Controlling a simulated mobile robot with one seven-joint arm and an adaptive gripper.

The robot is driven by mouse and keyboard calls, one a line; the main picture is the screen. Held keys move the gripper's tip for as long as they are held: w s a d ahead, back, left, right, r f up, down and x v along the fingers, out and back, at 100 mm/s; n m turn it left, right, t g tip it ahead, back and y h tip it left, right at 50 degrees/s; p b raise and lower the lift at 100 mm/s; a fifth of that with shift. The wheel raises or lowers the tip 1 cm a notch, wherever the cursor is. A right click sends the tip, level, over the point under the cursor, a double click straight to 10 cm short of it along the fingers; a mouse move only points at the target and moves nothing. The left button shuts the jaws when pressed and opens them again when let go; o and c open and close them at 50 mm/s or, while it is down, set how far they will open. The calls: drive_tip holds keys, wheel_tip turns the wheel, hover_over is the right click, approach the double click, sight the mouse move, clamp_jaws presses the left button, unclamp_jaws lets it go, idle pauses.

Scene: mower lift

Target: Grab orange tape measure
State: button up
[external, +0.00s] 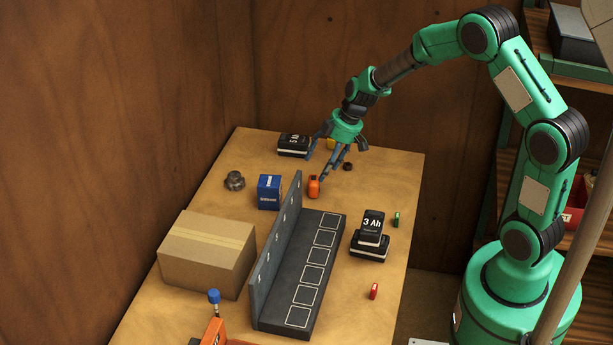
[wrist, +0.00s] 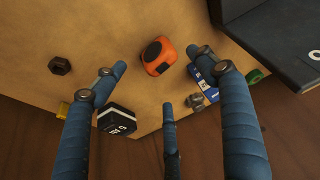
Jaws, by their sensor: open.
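The orange tape measure (external: 313,186) lies on the wooden table near the far end of the dark slotted rack. In the wrist view the tape measure (wrist: 157,56) is orange with a dark face and lies beyond the fingertips, in the gap between the left and right fingers. My gripper (external: 331,163) is above the table, just behind the tape measure, pointing down. In the wrist view my gripper (wrist: 160,82) has three blue fingers spread apart and empty. No finger appears to touch the tape measure.
The dark rack (external: 321,240) stands close in front. A blue box (external: 269,191), a 5 Ah battery (external: 294,145) and a dark knob (external: 234,181) are nearby. Stacked 3 Ah batteries (external: 371,233) stand to the right. A cardboard box (external: 207,252) is at left.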

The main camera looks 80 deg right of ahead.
sight(316, 178)
drive_tip(key=shift+x, duration=1.35)
drive_tip(key=shift+b+x, duration=0.65)
drive_tip(key=shift+x, duration=2)
drive_tip(key=shift+a, duration=0.1)
drive_tip(key=shift+c, duration=0.5)
clamp_jaws()
